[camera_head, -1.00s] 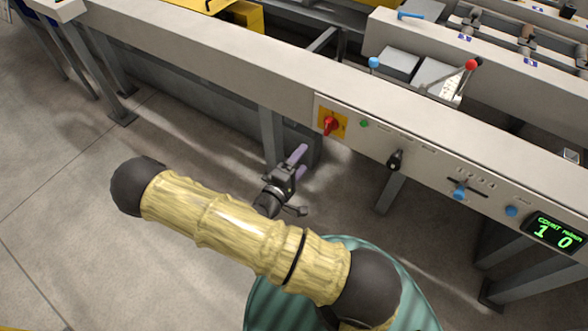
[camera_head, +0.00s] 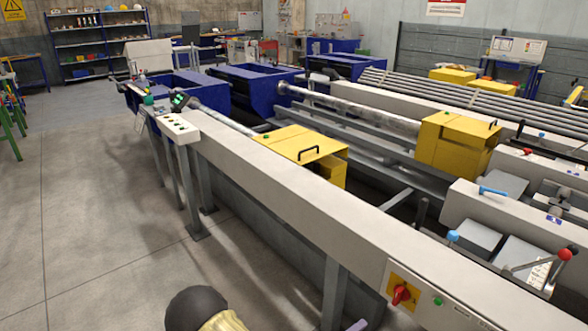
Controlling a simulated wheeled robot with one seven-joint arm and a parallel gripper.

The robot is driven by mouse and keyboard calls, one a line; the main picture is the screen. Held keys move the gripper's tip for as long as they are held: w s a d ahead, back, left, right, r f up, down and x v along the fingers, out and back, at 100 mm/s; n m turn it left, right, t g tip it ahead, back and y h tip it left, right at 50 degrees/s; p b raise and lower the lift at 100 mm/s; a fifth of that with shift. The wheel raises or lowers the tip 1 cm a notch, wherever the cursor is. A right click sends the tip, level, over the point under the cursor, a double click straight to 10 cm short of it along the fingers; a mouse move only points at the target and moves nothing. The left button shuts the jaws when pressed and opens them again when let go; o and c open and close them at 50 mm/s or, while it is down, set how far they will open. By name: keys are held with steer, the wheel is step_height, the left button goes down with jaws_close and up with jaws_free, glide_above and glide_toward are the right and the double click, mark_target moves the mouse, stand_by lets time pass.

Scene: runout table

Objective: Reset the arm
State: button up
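My arm shows only at the bottom edge, as a dark rounded joint (camera_head: 195,306) and a bit of pale yellow sleeve beside it. Of my gripper (camera_head: 357,325) only a small purple fingertip shows at the bottom edge, left of the red rotary switch (camera_head: 402,295). The rest of the gripper is out of the picture, so its opening and any contact are hidden.
The long grey runout table beam (camera_head: 300,205) runs diagonally beside my arm, on grey legs. A control box (camera_head: 178,128) stands at its far end. Yellow housings (camera_head: 300,145) and blue bins (camera_head: 255,85) lie beyond. The floor (camera_head: 80,220) at left is clear.

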steer(key=a+r+m+g+y, duration=0.5)
steer(key=a+m+y, duration=0.1)
steer(key=y, duration=0.6)
steer(key=s+d+r+m+g+y, duration=0.15)
steer(key=s+d+r, duration=0.35)
steer(key=s+r, duration=0.55)
step_height(320, 180, up, 21)
steer(key=w+p, duration=0.2)
steer(key=p, duration=1.7)
steer(key=shift+a+g, duration=0.25)
steer(key=shift+g, duration=0.2)
steer(key=shift+n, duration=0.25)
